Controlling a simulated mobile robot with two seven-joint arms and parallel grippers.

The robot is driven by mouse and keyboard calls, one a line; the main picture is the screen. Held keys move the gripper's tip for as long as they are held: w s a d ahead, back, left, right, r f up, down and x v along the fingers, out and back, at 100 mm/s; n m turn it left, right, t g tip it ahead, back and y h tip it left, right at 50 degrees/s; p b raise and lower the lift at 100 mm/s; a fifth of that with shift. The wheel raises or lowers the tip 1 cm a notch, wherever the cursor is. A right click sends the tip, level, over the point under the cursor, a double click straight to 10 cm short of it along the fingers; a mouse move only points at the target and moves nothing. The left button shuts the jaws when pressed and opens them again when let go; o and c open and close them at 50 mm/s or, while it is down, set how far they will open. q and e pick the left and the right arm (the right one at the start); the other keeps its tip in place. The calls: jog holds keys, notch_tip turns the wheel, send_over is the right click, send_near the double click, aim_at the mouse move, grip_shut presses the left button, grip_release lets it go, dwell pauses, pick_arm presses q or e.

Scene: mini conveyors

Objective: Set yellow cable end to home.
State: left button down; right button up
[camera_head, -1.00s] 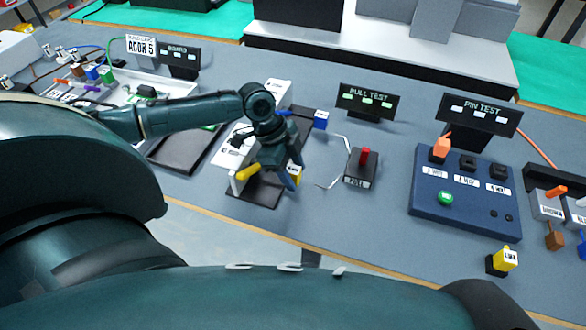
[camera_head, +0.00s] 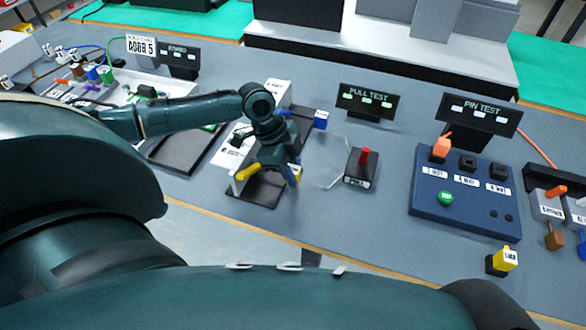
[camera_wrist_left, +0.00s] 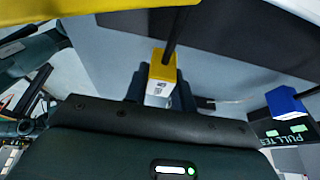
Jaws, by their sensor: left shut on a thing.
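The yellow cable end (camera_wrist_left: 160,82) is a small yellow block with a white printed label, seen in the left wrist view with a dark cable rising from it. My left gripper (camera_wrist_left: 158,92) is shut on it. In the head view my left gripper (camera_head: 287,174) points down over the dark base of a small fixture (camera_head: 256,190), and hides most of the cable end. I cannot tell whether the cable end touches the fixture. A home place for it is not clearly identifiable. My right gripper is not in view.
A yellow handle (camera_head: 247,172) stands just left of my gripper. A blue cable end (camera_head: 320,120) lies behind it.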

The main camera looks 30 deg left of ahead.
pick_arm(q)
jog(key=shift+s+a+r, duration=0.1)
jog(key=shift+a, duration=0.35)
jog(key=shift+s+a+p, duration=0.25)
jog(key=shift+a+p, duration=0.35)
jog(key=shift+a, duration=0.35)
jog(key=c, duration=1.6)
grip_release()
jog(key=o, duration=0.4)
jog(key=shift+o, duration=0.2)
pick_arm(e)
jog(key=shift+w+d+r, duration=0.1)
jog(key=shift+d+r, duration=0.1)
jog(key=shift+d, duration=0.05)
pick_arm(q)
jog(key=shift+a+r, duration=0.1)
jog(key=shift+r, duration=0.1)
jog(key=v, duration=1.2)
jog(key=shift+r+b, duration=0.3)
jog(key=shift+b, duration=0.05)
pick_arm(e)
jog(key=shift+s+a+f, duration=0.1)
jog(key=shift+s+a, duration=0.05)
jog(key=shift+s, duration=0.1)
